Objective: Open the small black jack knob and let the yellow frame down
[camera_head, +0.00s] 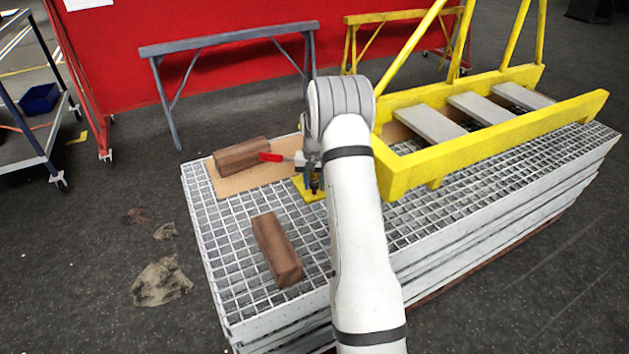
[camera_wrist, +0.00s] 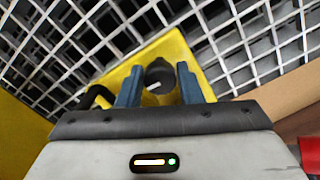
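The yellow frame (camera_head: 480,146), with grey cross slats, sits raised at one end of the grated platform, partly hidden by my arm. The jack's yellow base (camera_head: 308,188) stands on the grating, mostly hidden behind my wrist. The small black knob (camera_wrist: 160,76) shows in the wrist view over the yellow base plate (camera_wrist: 178,52). My gripper (camera_wrist: 159,84) has its two blue fingers on either side of the knob, with narrow gaps seeming to show. I cannot tell whether they touch it. A bent black part (camera_wrist: 95,96) lies left of the fingers.
Another brown block (camera_head: 277,250) lies on the grating (camera_head: 225,250) in front. A grey trestle (camera_head: 230,42) and red wall stand behind. Floor at left is mostly clear, with rags (camera_head: 160,280).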

